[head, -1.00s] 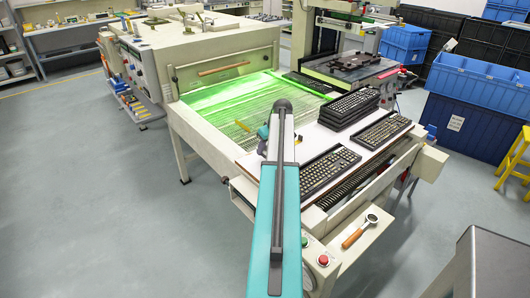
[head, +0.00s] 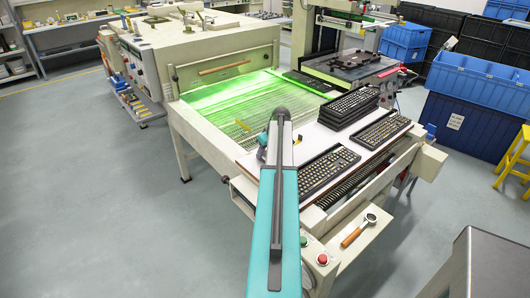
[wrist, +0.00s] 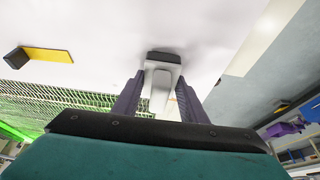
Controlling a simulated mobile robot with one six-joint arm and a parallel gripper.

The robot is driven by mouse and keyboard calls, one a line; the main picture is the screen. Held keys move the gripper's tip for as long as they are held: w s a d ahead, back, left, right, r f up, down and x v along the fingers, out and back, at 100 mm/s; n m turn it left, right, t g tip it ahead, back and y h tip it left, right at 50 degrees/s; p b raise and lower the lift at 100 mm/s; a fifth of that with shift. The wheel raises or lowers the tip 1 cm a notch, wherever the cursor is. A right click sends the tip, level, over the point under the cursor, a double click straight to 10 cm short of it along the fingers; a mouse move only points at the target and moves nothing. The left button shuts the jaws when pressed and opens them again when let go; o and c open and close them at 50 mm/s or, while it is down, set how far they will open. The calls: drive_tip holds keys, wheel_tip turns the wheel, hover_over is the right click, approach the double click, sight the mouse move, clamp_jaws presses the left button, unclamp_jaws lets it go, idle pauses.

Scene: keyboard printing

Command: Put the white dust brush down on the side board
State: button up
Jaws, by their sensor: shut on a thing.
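The white dust brush (wrist: 163,76) is between the purple fingers of my gripper (wrist: 160,92) in the wrist view, which are shut on it. Its dark bristle end points at the white side board (wrist: 95,25), with a soft shadow around it. The brush is at or very close to the surface; I cannot tell if it touches.
A yellow and black tool (wrist: 48,54) lies on the board near the mesh bed (wrist: 50,105). Keyboards (head: 329,170) sit to the right, with a stack (head: 350,108) behind. A wooden-handled tool (head: 358,231) lies lower right. The board's edge (wrist: 265,35) is to the right in the wrist view.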

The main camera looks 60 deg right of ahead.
drive_tip(key=shift+f, duration=0.2)
drive_tip(key=o, duration=1.3)
drive_tip(key=shift+c, duration=0.2)
drive_tip(key=shift+r, duration=0.2)
drive_tip(key=b+v, duration=0.3)
drive_tip(key=v, duration=0.9)
